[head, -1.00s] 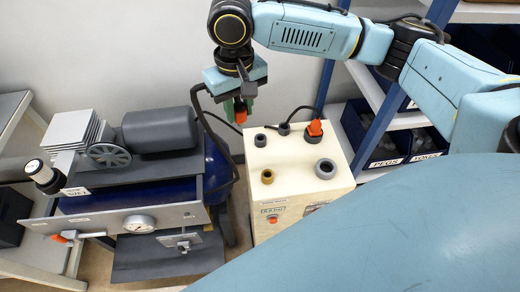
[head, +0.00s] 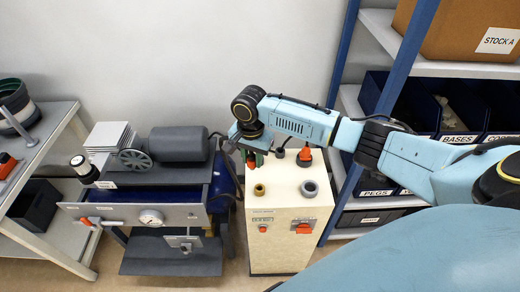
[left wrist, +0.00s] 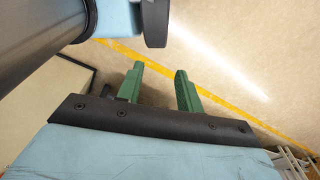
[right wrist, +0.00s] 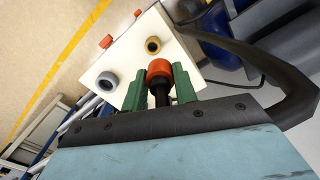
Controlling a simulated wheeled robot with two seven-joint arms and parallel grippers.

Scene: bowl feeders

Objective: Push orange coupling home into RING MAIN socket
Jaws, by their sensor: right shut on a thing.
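My right gripper (head: 255,160) is shut on the orange coupling (right wrist: 160,69), whose dark body lies between the green fingers. In the head view it is over the back left of the cream cabinet (head: 285,215). The cabinet top bears a brass-coloured socket (head: 259,189), a grey ring socket (head: 309,188) and a small dark socket (head: 280,153). Which one is RING MAIN is unreadable. The back left of the top is hidden behind the gripper, so I cannot tell whether the coupling touches a socket. My left gripper (left wrist: 161,90) is open and empty over floor.
Another orange fitting (head: 305,154) stands at the back right of the cabinet top. An orange knob (head: 303,229) is on its front. A compressor bench (head: 130,212) stands left, and shelves with bins (head: 375,180) stand right.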

